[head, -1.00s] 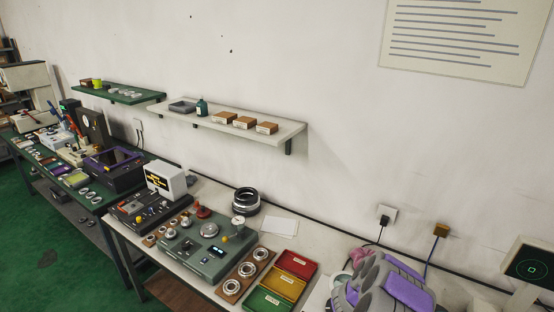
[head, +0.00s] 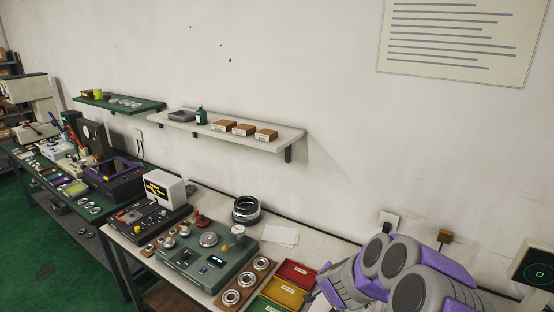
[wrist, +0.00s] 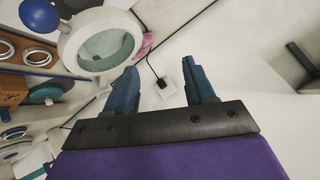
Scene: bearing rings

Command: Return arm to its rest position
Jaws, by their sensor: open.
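My arm (head: 405,275), grey and purple, is at the lower right of the head view, folded over the right end of the bench. My gripper's fingertips are not visible in the head view. In the wrist view my gripper (wrist: 160,80) has its two blue-grey fingers wide apart, with nothing between them. Behind the fingers are the white wall and a wall socket (wrist: 168,88) with a black plug.
The grey bench machine (head: 205,258), wooden ring board (head: 221,304), red tray (head: 296,273) and yellow tray (head: 284,291) lie left of my arm. A white-rimmed magnifier (wrist: 66,48) is close to the gripper in the wrist view. A wall shelf (head: 290,134) hangs above.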

